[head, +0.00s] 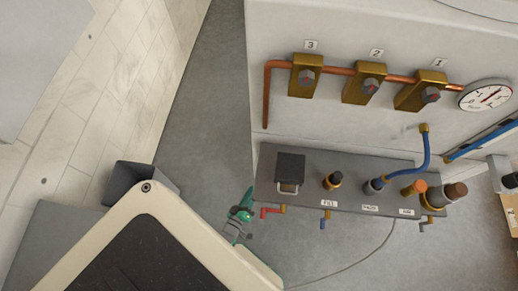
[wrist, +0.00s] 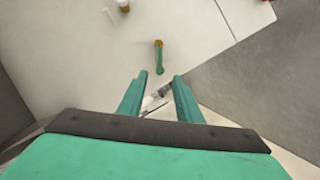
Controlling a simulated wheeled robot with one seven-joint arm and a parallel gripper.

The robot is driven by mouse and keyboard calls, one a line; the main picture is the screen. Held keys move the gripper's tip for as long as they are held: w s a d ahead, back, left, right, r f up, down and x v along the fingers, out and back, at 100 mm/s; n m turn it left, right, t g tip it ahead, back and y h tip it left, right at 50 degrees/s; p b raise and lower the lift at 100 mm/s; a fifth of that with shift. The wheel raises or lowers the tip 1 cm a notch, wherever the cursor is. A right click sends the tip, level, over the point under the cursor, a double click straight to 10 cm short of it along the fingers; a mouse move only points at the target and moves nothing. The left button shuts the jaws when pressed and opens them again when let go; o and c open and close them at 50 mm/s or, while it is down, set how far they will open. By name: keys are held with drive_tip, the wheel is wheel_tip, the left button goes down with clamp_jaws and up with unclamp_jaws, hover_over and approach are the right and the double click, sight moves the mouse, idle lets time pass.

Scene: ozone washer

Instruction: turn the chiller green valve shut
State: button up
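A valve with a green lever (wrist: 159,62) and a brass-coloured end shows in the wrist view on a pale surface, just beyond my fingertips. I take it for the chiller green valve. My gripper (wrist: 160,76) is open, with its two teal fingers apart and nothing between them. The lever lies ahead of the gap, close to its middle, and looks apart from both fingers. In the head view a teal and grey piece (head: 243,212) shows beside the dark panel; it looks like my gripper, but I cannot be sure. I cannot pick out the green valve in the head view.
Brass valves numbered 1 to 3 (head: 365,84) sit on a copper pipe above, near a round gauge (head: 486,95). Bare grey floor (head: 205,130) lies to the left.

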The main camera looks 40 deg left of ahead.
drive_tip(key=x, duration=0.7)
drive_tip(key=shift+s, duration=0.1)
clamp_jaws()
